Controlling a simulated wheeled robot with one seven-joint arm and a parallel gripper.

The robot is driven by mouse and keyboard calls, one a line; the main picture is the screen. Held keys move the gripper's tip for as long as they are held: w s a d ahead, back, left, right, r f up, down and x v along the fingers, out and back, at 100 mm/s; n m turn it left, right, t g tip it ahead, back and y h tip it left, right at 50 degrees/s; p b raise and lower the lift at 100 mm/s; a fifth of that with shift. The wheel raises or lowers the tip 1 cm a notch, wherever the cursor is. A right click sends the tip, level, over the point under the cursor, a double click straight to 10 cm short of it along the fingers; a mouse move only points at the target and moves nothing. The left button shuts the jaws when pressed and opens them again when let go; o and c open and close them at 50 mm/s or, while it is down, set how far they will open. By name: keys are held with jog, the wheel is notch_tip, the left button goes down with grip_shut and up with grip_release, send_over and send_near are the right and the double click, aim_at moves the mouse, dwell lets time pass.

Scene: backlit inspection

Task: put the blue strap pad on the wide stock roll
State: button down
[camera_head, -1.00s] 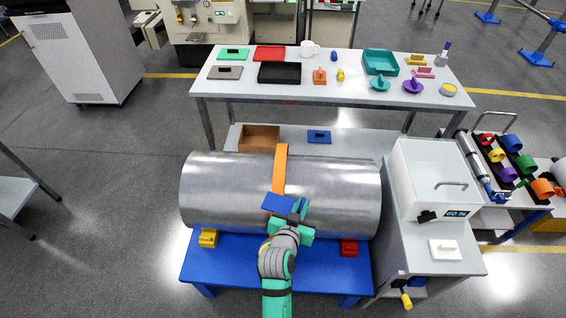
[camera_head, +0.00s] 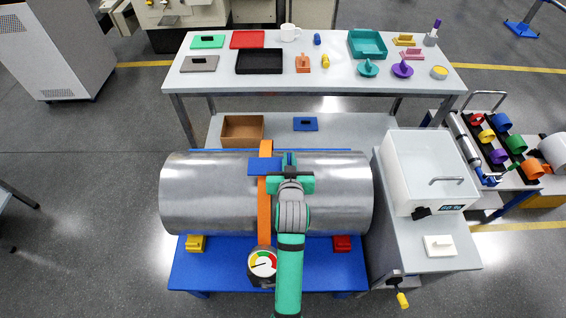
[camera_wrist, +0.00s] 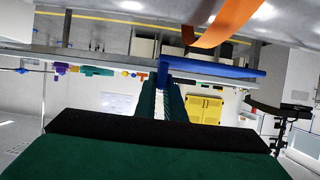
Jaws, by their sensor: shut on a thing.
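The wide stock roll (camera_head: 330,190) is a shiny metal cylinder lying crosswise on a blue stand. An orange strap (camera_head: 264,205) runs over it, left of its middle. My gripper (camera_head: 289,163) is above the roll's upper side, just right of the strap, shut on the blue strap pad (camera_head: 262,167). The flat pad reaches left across the strap; I cannot tell whether it touches. In the wrist view, the pad (camera_wrist: 215,68) shows edge-on, gripped at its left end between my fingers (camera_wrist: 165,95), with the strap (camera_wrist: 222,24) near it.
A round gauge (camera_head: 263,263) hangs at the strap's front end. Yellow (camera_head: 195,243) and red (camera_head: 342,243) blocks sit on the blue stand (camera_head: 220,275). A white box (camera_head: 425,160) stands close at right. Behind is a table (camera_head: 320,85) with trays and small parts.

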jog(key=w+f, duration=0.1)
jog(key=w+a+f, duration=0.1)
jog(key=w+f, duration=0.1)
jog(key=w+a+f, duration=0.1)
jog(key=f, duration=0.1)
jog(key=shift+w, duration=0.25)
jog(key=shift+w+a+f, duration=0.1)
jog(key=shift+w+f, duration=0.45)
jog(key=shift+f, duration=0.1)
jog(key=shift+w+f, duration=0.15)
jog(key=shift+f, duration=1.45)
jog(key=c, duration=1.8)
grip_release()
jog(key=shift+f, duration=0.15)
jog(key=shift+c, duration=0.2)
